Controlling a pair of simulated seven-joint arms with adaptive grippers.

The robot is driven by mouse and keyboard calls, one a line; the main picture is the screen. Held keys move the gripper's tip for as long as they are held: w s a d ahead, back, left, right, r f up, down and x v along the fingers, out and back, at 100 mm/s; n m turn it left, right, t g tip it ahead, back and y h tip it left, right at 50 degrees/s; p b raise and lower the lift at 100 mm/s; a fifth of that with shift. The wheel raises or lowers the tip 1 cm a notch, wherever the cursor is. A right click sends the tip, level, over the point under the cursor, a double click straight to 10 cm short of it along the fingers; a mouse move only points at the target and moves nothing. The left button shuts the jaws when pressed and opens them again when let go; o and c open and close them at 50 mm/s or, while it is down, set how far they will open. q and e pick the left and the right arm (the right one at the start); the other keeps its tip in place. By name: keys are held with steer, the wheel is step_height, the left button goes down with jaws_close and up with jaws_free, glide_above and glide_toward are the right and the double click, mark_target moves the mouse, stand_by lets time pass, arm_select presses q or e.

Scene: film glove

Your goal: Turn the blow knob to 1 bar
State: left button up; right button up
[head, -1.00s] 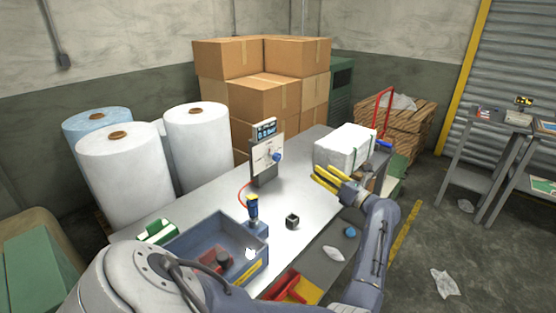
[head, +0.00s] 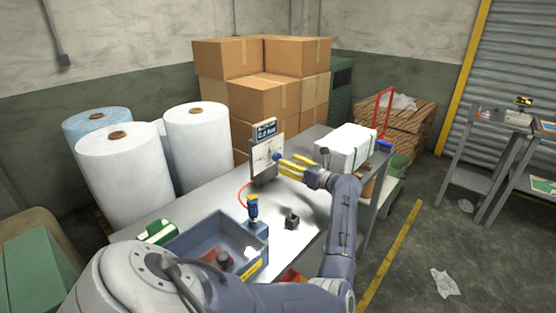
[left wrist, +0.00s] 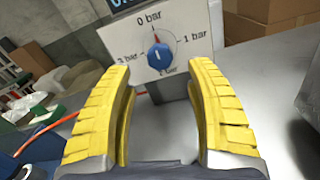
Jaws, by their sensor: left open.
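The blow knob (left wrist: 160,56) is round and blue, on a white dial panel (left wrist: 186,22) marked 0, 1, 2 and 3 bar. In the head view the knob (head: 276,157) sits on the upright panel (head: 261,158), under a small display whose reading is too blurred to trust. My left gripper (head: 287,165) is open, its yellow fingers facing the panel. In the left wrist view the knob appears between the fingertips, beyond them and apparently untouched. My right gripper is not in view.
The panel stands on a grey metal table (head: 190,209). A blue-grey bin (head: 188,243), a blue-and-yellow nozzle (head: 253,207) and a black block (head: 292,219) are nearby. A white bundle (head: 345,148) lies to the right of the gripper. An orange hose runs beside the panel.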

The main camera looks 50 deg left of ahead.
mark_target(278, 159)
arm_select(q)
steer(key=shift+s+a, duration=0.2)
steer(key=shift+a, duration=1.15)
steer(key=shift+s+a, duration=0.2)
steer(key=shift+a, duration=1.15)
jaws_close()
